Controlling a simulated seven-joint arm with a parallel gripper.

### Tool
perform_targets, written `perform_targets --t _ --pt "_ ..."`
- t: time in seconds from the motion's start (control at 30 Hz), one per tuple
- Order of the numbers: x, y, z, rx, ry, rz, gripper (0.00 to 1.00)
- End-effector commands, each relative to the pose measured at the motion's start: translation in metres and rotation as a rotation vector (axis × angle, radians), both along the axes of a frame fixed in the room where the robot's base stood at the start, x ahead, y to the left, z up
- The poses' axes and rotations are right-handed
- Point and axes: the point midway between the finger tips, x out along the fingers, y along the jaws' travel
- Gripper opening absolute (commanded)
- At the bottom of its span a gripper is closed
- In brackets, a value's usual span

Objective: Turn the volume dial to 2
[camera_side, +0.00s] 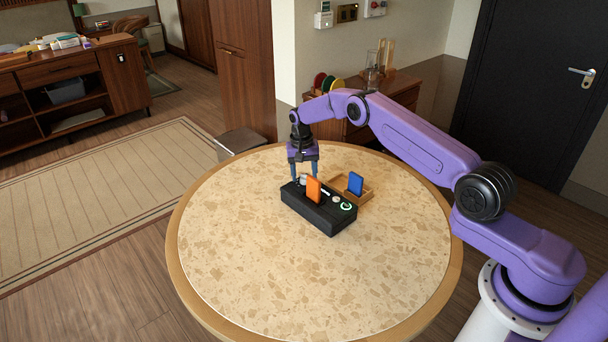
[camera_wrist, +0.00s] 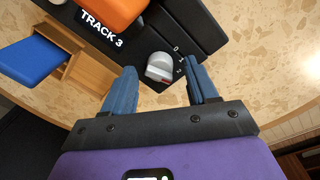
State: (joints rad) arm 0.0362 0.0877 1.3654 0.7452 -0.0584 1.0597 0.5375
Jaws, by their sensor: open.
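The black player box (camera_side: 318,212) sits on the round table with an orange card (camera_side: 313,189) upright in it; the card also shows in the wrist view (camera_wrist: 100,12). In the wrist view, a grey dial (camera_wrist: 160,67) has small white marks 0, 1 and 2 along its right side. A small red mark is on its lower edge; I cannot tell for certain which number it points to. My gripper (camera_side: 304,178) is above the box's far left end. Its blue fingers (camera_wrist: 160,74) are open, one on each side of the dial, with gaps visible.
A wooden tray (camera_side: 365,197) holding an upright blue card (camera_side: 355,183) stands just behind the box. A white knob (camera_side: 336,199) and a green-lit ring (camera_side: 346,206) are at the box's right end. White text reads TRACK 3. The front of the table (camera_side: 290,290) is clear.

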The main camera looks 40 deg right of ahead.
Motion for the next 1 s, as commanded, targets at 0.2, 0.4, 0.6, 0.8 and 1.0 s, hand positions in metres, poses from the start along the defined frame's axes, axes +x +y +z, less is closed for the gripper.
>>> perform_targets --t 0.2,0.4,0.6,0.8,1.0 --pt "0.002 0.002 0.039 0.000 -0.005 0.000 0.58" --pt "0.004 0.005 0.082 0.000 -0.005 0.001 0.58" --pt "0.005 0.007 0.123 0.000 -0.005 0.001 0.58" --pt "0.006 0.008 0.153 0.001 -0.004 0.001 0.58" --pt "0.006 0.009 0.165 0.000 -0.001 0.001 0.58"
